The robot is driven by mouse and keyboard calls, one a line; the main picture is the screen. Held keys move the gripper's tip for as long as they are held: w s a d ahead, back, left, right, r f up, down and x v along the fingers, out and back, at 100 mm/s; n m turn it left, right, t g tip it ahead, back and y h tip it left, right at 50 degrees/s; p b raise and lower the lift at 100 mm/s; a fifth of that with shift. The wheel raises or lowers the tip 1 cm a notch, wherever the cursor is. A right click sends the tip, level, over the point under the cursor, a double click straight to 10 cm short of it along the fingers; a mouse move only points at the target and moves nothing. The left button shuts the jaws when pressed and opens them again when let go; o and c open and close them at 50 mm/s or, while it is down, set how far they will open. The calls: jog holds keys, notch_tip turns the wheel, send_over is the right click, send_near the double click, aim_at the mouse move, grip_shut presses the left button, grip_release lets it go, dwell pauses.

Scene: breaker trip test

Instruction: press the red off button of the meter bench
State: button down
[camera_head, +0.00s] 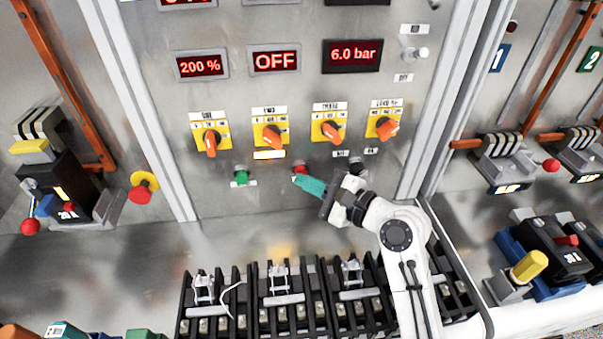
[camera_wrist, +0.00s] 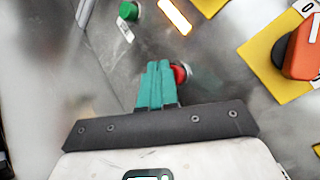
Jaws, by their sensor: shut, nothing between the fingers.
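The red off button (camera_head: 300,169) sits on the grey panel of the meter bench (camera_head: 225,108), right of a green button (camera_head: 241,175). My gripper (camera_head: 302,182) is shut and empty, its teal fingertips just below the red button in the head view. In the wrist view the shut fingers (camera_wrist: 155,66) point at the panel, and the red button (camera_wrist: 180,72) shows right beside their tips, partly hidden by them. I cannot tell whether the fingers touch it. The green button (camera_wrist: 128,10) is farther off at the top left of the wrist view.
A row of orange rotary knobs on yellow plates (camera_head: 271,135) is above the buttons. A lit indicator (camera_head: 269,155) sits between them. A red mushroom button (camera_head: 142,188) is at the left. A row of black terminal blocks (camera_head: 290,297) stands below, in front of the panel.

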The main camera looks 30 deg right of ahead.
jog(key=shift+w, duration=0.15)
dwell(0.5)
jog(key=shift+s+a+p, duration=0.25)
jog(key=shift+s+p, duration=0.35)
jog(key=shift+s, duration=0.3)
jog(key=shift+s+a+p, duration=0.25)
jog(key=shift+s+p, duration=0.1)
jog(key=shift+s, duration=0.45)
jog(key=shift+s+a+p, duration=0.3)
jog(key=shift+s+p, duration=0.05)
jog(key=shift+s, duration=0.4)
jog(key=shift+s+a+p, duration=0.25)
jog(key=shift+s+p, duration=0.1)
jog(key=shift+s, duration=0.45)
